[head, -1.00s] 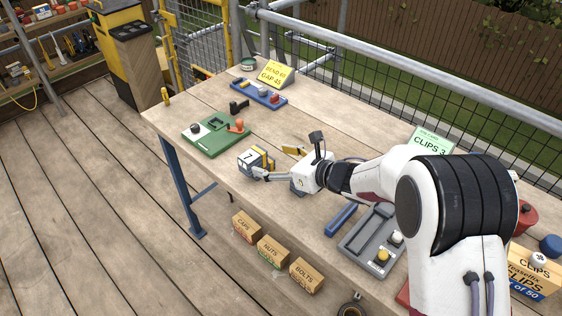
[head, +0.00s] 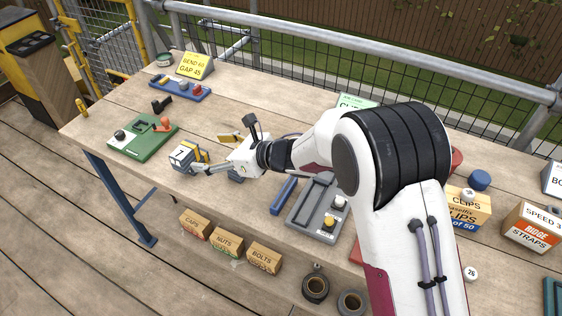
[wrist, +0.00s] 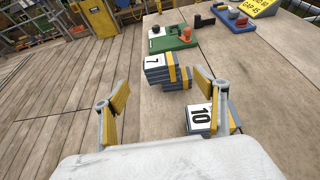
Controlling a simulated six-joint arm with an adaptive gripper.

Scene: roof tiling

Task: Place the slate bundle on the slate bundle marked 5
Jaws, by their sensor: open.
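A slate bundle marked 7 (head: 182,156), grey with yellow bands and a white label, sits near the table's front edge. It also shows ahead of the fingers in the wrist view (wrist: 156,74). A second slate bundle, marked 10 (wrist: 202,119), lies close by the right finger in the wrist view; in the head view my gripper mostly hides that spot. My gripper (head: 208,152) is open, its fingers spread wide, with nothing held between them in the wrist view (wrist: 151,90). I see no bundle marked 5; the labels I can read are 7 and 10.
A green board (head: 143,139) with an orange knob lies beyond bundle 7. Farther back are a blue tray (head: 182,91) and a yellow sign (head: 194,65). A grey tray (head: 318,207) and a clips box (head: 467,210) stand to the right.

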